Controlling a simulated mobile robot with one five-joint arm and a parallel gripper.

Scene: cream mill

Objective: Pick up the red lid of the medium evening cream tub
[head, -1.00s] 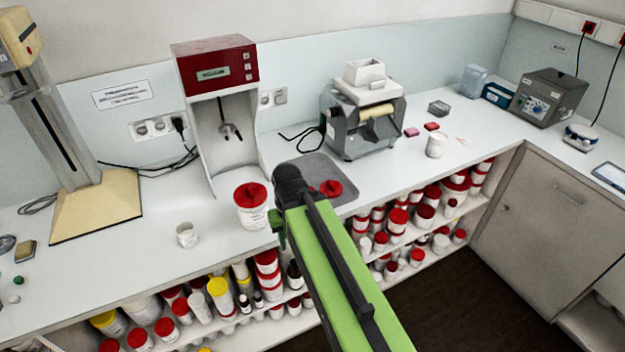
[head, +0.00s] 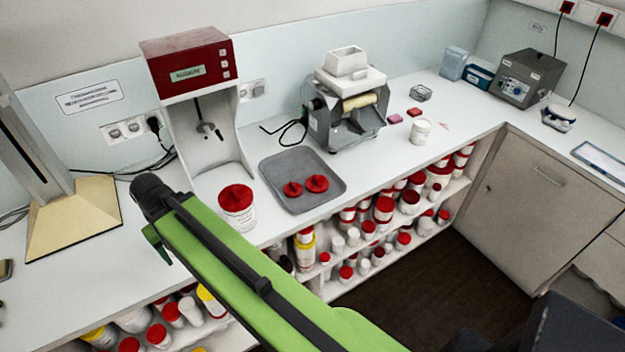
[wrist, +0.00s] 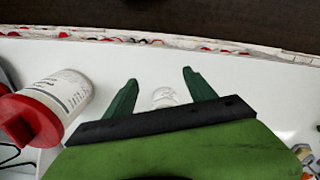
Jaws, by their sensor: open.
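Two loose red lids, a left one (head: 293,189) and a right one (head: 317,183), lie side by side on the grey tray (head: 272,165). I cannot tell which belongs to the medium evening cream tub. A white tub with a red lid (head: 237,209) stands left of the tray; it also shows in the wrist view (wrist: 70,95). An open white tub (head: 420,132) stands at the right. My gripper (wrist: 158,77) is open and empty, left of the lidded tub in the head view. A small white tub (wrist: 165,97) shows between its fingers, apparently below them.
A mixer with a red top (head: 187,62) stands behind the lidded tub. A roller mill (head: 345,115) stands behind the tray. Shelves below the counter hold several red-lidded tubs (head: 383,207).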

